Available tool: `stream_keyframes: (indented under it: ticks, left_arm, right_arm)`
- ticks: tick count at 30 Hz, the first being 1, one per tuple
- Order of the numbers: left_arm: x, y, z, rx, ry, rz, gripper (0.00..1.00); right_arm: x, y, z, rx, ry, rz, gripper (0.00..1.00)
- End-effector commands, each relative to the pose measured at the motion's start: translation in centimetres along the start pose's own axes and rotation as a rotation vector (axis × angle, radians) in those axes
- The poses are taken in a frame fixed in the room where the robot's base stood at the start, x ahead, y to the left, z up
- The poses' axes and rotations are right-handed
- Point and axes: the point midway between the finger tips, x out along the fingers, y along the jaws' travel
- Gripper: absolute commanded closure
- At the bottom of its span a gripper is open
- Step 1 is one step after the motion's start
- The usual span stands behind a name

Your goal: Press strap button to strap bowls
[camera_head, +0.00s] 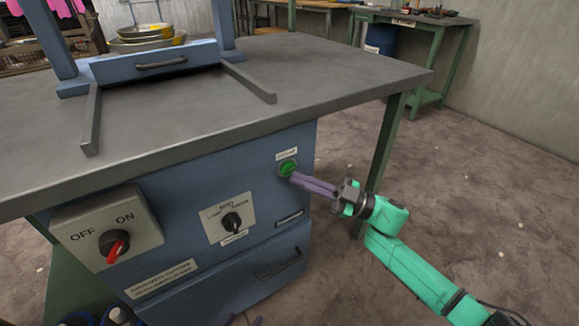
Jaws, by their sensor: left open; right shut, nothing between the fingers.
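The green strap button (288,168) is on the blue front panel of the machine, near its right edge under a small label. My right gripper (294,177) is shut and empty, its purple fingers pointing at the button from the right. The fingertips are at the button's lower edge and appear to touch it. A stack of bowls (145,38), yellow and grey, sits on the machine behind the blue frame. My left gripper (246,320) barely shows at the bottom edge, with its fingertips apart; the rest is out of view.
The grey tabletop (330,75) is mostly bare, with raised guide rails (248,82). An OFF/ON box with a red switch (115,246) and a black dial (231,221) are left of the button. A green-framed bench (440,50) stands behind.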

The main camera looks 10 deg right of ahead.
Motion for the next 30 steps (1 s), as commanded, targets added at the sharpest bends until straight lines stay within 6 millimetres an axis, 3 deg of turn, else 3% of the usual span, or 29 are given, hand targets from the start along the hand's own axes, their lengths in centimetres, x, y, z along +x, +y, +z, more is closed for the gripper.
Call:
stream_keyframes:
  ticks: [6,20,30]
  left_arm:
    - [-0.1,0.1,0.0,0.000,-0.004,0.001,0.17]
    - [-1.5,1.2,-3.0,0.000,-0.001,0.000,0.17]
    - [-1.5,1.2,-2.9,0.000,0.000,0.000,0.17]
  right_arm:
    - [-0.1,-0.1,-0.1,0.001,0.000,0.000,1.00]
    - [-3.1,-2.2,-2.5,0.003,-0.001,0.000,1.00]
    - [-3.5,-2.6,-2.5,0.000,0.001,0.000,1.00]
